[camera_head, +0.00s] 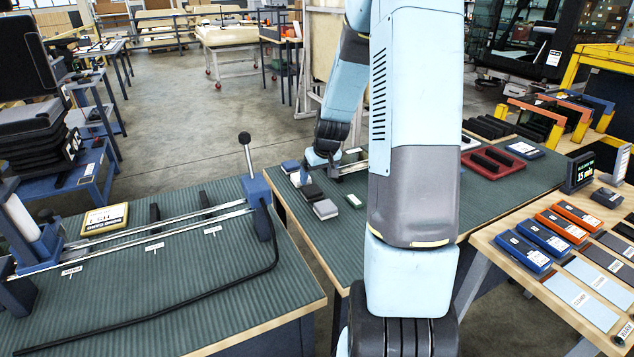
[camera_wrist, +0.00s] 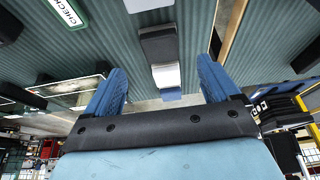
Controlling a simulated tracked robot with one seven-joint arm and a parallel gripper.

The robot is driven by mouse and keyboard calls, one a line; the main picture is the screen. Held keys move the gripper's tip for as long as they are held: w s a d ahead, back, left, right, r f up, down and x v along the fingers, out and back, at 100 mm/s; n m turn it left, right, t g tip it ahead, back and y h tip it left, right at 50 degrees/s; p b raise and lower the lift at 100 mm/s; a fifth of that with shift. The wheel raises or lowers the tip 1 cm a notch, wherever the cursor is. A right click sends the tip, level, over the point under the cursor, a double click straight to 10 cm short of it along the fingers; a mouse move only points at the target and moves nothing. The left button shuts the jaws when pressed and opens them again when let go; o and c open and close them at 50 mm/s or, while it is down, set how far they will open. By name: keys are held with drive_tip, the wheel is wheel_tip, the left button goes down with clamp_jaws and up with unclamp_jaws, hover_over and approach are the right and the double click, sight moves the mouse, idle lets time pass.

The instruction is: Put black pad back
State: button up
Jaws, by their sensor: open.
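A black pad (camera_head: 312,192) lies on the green ribbed bench top, in a short row with a grey-topped pad (camera_head: 326,209), a white pad (camera_head: 300,178) and a blue pad (camera_head: 290,166). In the wrist view the black pad (camera_wrist: 158,45) shows between my fingers, with the white pad (camera_wrist: 165,75) and blue pad (camera_wrist: 171,95) below it in the picture. My gripper (camera_wrist: 160,66) is open, with its two blue fingers apart and nothing held. In the head view it is by the row, partly hidden by my arm.
A green-edged label block (camera_head: 353,200) lies right of the row. A red tray (camera_head: 492,162) holds dark bars further right. The left bench carries a rail with a lever (camera_head: 246,150). A wooden-edged table (camera_head: 560,250) at right holds blue and orange devices. A gap separates the benches.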

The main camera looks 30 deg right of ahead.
drive_tip(key=s+a+r, duration=0.5)
drive_tip(key=s+r, duration=0.2)
drive_tip(key=r, duration=0.3)
drive_tip(key=s+a+r, duration=0.5)
drive_tip(key=s+r, duration=0.1)
drive_tip(key=r, duration=0.3)
drive_tip(key=s+a+r, duration=0.2)
drive_tip(key=s+r, duration=0.1)
drive_tip(key=s, duration=0.5)
drive_tip(key=s+a+r+t, duration=0.1)
drive_tip(key=s+a+r, duration=0.1)
drive_tip(key=s, duration=0.7)
drive_tip(key=shift+a+r, duration=0.2)
drive_tip(key=shift+r, duration=0.65)
